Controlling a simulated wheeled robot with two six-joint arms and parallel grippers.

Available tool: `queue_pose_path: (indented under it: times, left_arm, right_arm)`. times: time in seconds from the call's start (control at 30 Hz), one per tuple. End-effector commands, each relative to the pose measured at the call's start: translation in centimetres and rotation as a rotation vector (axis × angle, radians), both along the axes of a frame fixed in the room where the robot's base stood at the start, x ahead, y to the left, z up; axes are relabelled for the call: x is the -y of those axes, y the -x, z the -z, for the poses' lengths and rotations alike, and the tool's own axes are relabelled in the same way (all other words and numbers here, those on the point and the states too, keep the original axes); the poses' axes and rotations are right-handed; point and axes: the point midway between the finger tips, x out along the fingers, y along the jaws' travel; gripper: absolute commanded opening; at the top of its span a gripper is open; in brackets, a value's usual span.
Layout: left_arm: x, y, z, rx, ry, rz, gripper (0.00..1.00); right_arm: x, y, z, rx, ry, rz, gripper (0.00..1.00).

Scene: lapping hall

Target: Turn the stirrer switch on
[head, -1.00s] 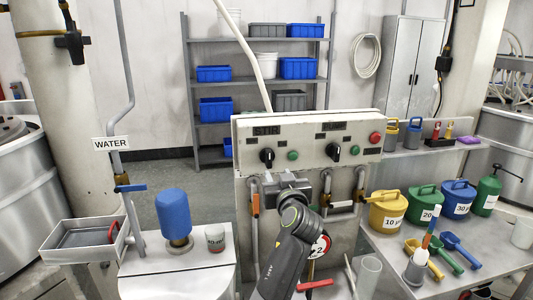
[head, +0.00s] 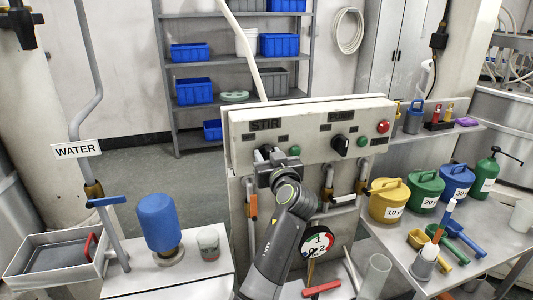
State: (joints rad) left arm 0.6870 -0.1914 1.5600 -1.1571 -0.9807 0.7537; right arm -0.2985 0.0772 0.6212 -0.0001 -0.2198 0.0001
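The control panel (head: 310,131) stands in the middle of the head view. The stirrer switch is a black knob (head: 265,151) under the STIR label, now partly hidden by my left gripper. A green button (head: 294,150) sits to its right. My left gripper (head: 270,158) is up at the panel with its fingertips at the knob. I cannot tell whether the fingers are closed on it or only around it. The knob's pointer direction is hidden. My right gripper is not in view.
A second black knob (head: 341,145), a green button and a red button (head: 382,126) are on the panel's right.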

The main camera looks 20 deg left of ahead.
Motion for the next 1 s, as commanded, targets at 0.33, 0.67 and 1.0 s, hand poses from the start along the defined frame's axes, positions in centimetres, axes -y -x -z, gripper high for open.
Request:
queue_pose_path:
  times: [0.33, 0.67, 1.0]
  left_arm:
    - [-0.01, -0.01, 0.02, 0.000, 0.000, 0.000, 0.17]
    - [-0.01, -0.01, 0.02, -0.003, -0.004, 0.000, 0.00]
    - [0.07, -0.06, 0.01, -0.074, -0.109, 0.001, 0.00]
  right_arm:
    - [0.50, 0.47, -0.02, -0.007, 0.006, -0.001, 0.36]
    - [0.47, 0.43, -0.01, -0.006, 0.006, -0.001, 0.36]
    - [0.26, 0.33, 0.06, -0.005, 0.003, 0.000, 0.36]
